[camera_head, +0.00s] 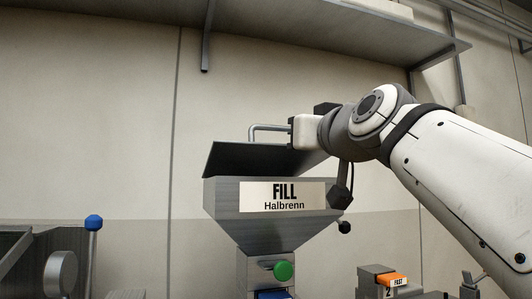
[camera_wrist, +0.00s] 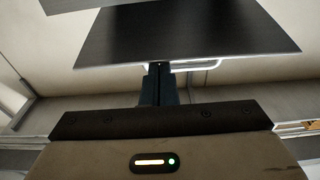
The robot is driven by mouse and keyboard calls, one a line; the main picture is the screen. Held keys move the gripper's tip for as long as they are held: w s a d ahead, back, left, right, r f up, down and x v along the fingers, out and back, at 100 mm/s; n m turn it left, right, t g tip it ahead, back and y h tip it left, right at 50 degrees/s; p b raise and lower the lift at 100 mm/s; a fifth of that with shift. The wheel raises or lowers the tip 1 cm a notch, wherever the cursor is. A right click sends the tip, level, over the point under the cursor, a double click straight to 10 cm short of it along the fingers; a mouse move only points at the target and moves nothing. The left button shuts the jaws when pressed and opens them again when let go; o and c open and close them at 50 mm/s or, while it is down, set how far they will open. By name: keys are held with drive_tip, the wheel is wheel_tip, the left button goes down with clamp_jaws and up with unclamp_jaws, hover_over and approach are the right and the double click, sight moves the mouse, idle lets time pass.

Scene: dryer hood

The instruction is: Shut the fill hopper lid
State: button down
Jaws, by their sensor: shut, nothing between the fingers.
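The fill hopper (camera_head: 236,212) is a grey metal funnel with a "FILL Halbrenn" label. Its lid (camera_head: 240,160), a dark flat plate, is tilted up above the hopper's top, with a gap at the front. A thin bar handle (camera_head: 268,128) stands at the lid's top. My gripper (camera_head: 291,130) is at the right end of that handle. In the wrist view, the dark fingers (camera_wrist: 159,68) are together and empty, close to the edge of the lid (camera_wrist: 185,32). The pale handle (camera_wrist: 200,65) shows just right of the fingertips. I cannot tell whether they touch.
A wall shelf (camera_head: 300,30) runs above the arm. A green button (camera_head: 284,270) is on the column below the hopper. A blue-topped lever (camera_head: 94,223) stands at left, and an orange-topped block (camera_head: 390,280) at lower right. The wall left of the hopper is clear.

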drive_tip(key=shift+s+f+b, duration=0.2)
drive_tip(key=shift+f+b, duration=1.2)
drive_tip(key=shift+b, duration=0.15)
drive_tip(key=shift+r, duration=0.1)
